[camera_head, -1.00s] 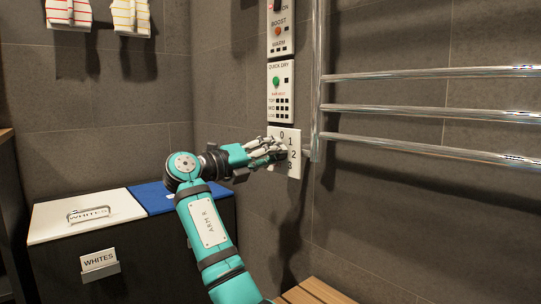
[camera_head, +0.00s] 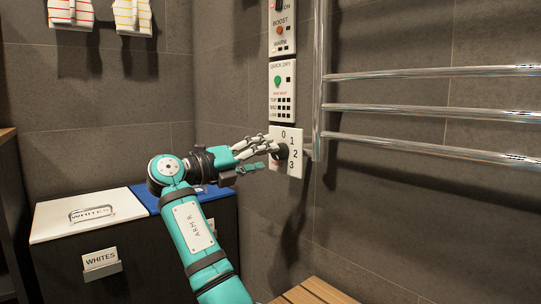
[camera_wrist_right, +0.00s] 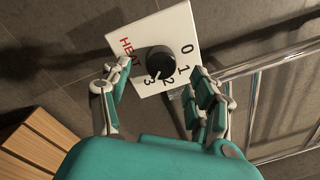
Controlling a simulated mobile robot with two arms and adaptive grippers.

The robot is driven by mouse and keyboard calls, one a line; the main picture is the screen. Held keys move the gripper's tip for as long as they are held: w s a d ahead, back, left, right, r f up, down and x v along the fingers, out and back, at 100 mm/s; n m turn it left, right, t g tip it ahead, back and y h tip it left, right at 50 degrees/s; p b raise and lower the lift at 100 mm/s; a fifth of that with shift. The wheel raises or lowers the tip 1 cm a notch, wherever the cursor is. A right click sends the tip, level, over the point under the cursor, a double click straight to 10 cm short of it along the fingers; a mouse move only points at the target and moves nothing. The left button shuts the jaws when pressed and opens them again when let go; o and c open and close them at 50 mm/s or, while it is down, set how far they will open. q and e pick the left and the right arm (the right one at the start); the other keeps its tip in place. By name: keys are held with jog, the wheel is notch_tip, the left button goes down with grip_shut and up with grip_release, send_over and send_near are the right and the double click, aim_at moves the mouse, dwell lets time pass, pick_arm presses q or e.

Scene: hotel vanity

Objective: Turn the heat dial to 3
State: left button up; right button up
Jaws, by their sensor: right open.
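The heat dial is a round black knob (camera_head: 281,152) on a white plate (camera_head: 296,168) low on the wall, numbered 0 to 3. In the right wrist view the knob (camera_wrist_right: 159,61) and the red word HEAT on the plate (camera_wrist_right: 176,25) show clearly. A faint light mark on the knob seems to face the 2 and 3 side; I cannot tell its exact number. My right gripper (camera_head: 268,155) is open just left of the knob, apart from it. In the wrist view its fingers (camera_wrist_right: 160,77) stand spread on either side of the knob. My left gripper is not in view.
Chrome towel rails (camera_head: 430,110) run along the wall just right of the plate. Switch panels (camera_head: 281,90) are above it. A hamper with white (camera_head: 120,208) and blue (camera_head: 150,196) lids stands at left. A wooden slatted bench (camera_head: 312,293) is below.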

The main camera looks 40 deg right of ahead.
jog(key=a, duration=0.8)
jog(key=shift+a+f, duration=0.2)
jog(key=shift+a, duration=0.15)
jog(key=shift+s, duration=0.1)
